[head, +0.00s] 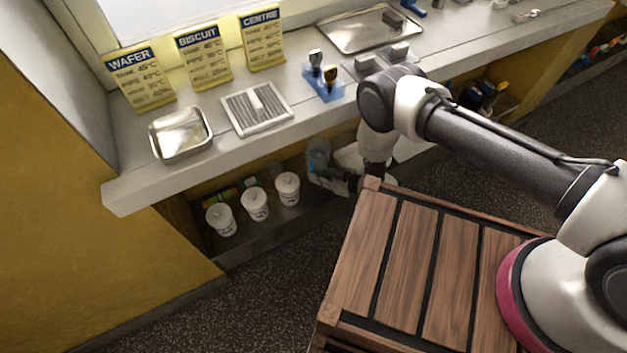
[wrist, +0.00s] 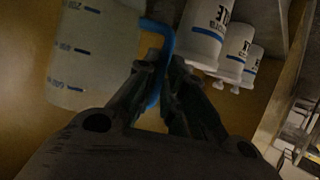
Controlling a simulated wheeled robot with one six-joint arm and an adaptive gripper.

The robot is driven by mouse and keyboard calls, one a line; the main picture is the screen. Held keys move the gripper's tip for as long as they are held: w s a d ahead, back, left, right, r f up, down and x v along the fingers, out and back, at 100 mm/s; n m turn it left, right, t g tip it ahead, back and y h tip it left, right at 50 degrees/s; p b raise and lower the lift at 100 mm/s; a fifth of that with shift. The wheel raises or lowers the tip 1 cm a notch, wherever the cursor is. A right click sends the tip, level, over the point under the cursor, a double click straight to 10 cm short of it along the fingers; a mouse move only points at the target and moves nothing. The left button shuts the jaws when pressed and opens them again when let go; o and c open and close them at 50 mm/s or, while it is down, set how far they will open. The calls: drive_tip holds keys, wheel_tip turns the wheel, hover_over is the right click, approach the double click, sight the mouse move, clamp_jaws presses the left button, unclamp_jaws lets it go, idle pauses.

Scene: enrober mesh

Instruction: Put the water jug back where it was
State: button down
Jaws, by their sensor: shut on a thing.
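The water jug (wrist: 95,50) is a translucent measuring jug with dark graduation marks and a blue handle (wrist: 160,62). In the wrist view it fills the upper left, with its handle between the two fingers. My gripper (wrist: 165,65) is shut on that handle. In the head view the jug (head: 318,155) is at the lower shelf under the counter, to the right of the white tubs, and my gripper (head: 335,180) is beside it. The jug's base is hidden in the head view, so I cannot tell whether it touches the shelf.
Several lidded white tubs, such as one (head: 287,188), stand on the lower shelf (head: 270,225). The counter (head: 135,185) above holds a steel tray (head: 181,135), a mesh rack (head: 257,108) and a blue holder (head: 324,84). WAFER, BISCUIT and CENTRE signs (head: 203,55) stand behind.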

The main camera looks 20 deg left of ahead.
wheel_tip(320, 180, down, 7)
drive_tip(key=shift+r, duration=0.2)
idle(0.3)
drive_tip(key=c, duration=1.5)
unclamp_jaws()
drive_tip(key=shift+f, duration=0.1)
drive_tip(key=v, duration=1.2)
